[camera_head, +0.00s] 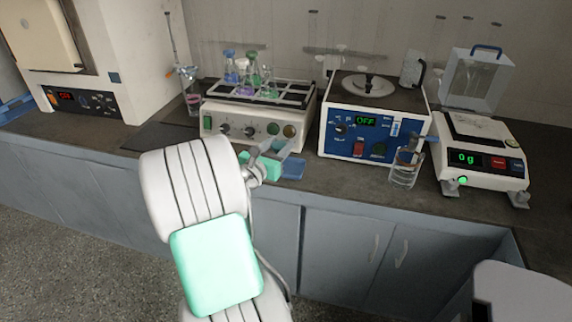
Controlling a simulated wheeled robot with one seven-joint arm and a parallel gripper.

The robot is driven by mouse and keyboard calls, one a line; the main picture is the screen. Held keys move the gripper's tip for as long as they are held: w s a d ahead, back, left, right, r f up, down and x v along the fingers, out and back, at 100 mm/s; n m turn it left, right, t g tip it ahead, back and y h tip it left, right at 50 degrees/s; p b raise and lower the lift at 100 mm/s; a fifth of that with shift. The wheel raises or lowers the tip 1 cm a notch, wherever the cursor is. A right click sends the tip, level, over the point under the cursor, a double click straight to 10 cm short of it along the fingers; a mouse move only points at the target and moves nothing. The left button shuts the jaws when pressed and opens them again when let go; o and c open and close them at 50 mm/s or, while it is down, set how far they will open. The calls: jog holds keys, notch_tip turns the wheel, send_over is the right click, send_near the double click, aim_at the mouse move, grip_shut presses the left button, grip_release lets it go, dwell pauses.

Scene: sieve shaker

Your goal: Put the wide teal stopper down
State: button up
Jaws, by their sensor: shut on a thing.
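My gripper (279,146) is low in front of the shaker with the flasks, over the front part of the counter. Its grey fingers are small and partly hidden by my arm. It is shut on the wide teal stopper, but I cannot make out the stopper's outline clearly. A mint-green patch beside the fingers may be part of my arm. I cannot tell whether the stopper touches the counter.
The flask shaker (252,133) holds several stoppered flasks. The blue-fronted device (372,145) reads OFF. A glass vessel (404,175) stands before it. The balance (482,163) reads 0 g. A blue flat piece (291,169) lies at the counter's front edge.

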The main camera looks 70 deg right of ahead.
jog(key=b, duration=0.1)
send_over(287, 168)
jog(key=f, duration=0.5)
jog(key=shift+a+f, duration=0.25)
jog(key=shift+f, duration=0.05)
jog(key=f, duration=0.1)
jog(key=f+b, duration=0.1)
jog(key=f, duration=0.1)
jog(key=shift+d+f, duration=0.25)
jog(key=shift+f, duration=0.05)
jog(key=shift+r, duration=0.15)
jog(key=o, duration=1.3)
jog(key=shift+f, duration=0.2)
